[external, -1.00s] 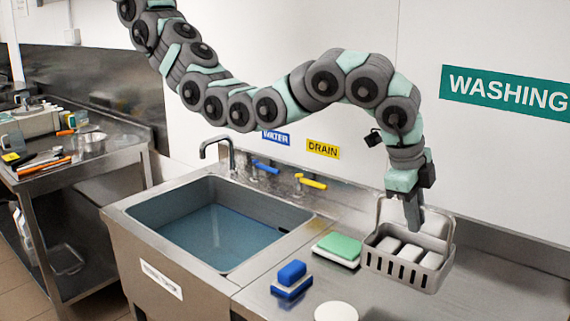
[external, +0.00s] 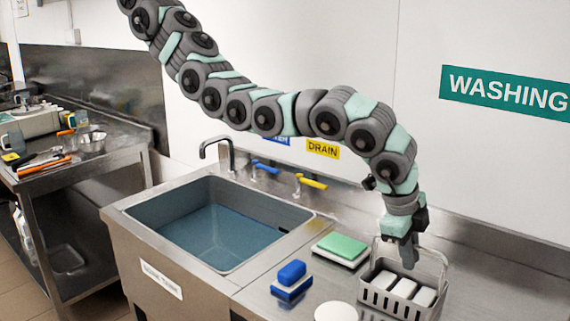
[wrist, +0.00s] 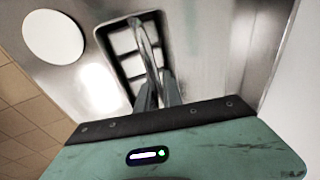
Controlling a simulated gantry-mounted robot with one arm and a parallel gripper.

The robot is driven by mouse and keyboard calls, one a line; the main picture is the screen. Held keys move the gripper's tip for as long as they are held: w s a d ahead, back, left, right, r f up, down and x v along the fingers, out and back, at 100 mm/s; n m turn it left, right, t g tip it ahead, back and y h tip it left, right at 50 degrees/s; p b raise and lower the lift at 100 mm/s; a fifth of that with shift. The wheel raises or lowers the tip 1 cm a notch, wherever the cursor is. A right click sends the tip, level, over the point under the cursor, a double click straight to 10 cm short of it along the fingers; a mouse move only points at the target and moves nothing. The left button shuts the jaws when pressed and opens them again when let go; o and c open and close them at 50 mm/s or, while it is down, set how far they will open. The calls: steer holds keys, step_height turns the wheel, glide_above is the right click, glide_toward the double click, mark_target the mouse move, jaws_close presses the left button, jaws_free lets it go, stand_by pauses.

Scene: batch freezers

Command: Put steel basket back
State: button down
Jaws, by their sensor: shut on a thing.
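The grey steel basket (external: 378,300) with a tall hoop handle and several white blocks inside is at the right of the sink, over the steel counter. My gripper (external: 409,262) reaches down to it from above and is shut on its handle. In the wrist view, the handle (wrist: 148,50) runs up from between the fingers (wrist: 158,94), with the basket's compartments beyond. The basket looks roughly level. I cannot tell whether its underside touches the counter.
A green sponge on a white pad (external: 341,248) and a blue block (external: 291,280) lie left of the basket. A white disc (external: 336,312) is near the front; it also shows in the wrist view (wrist: 53,37). The water-filled sink (external: 220,225) is further left. Counter space at right is clear.

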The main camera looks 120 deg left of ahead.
steer(key=shift+f, duration=0.15)
steer(key=c, duration=1.5)
jaws_free()
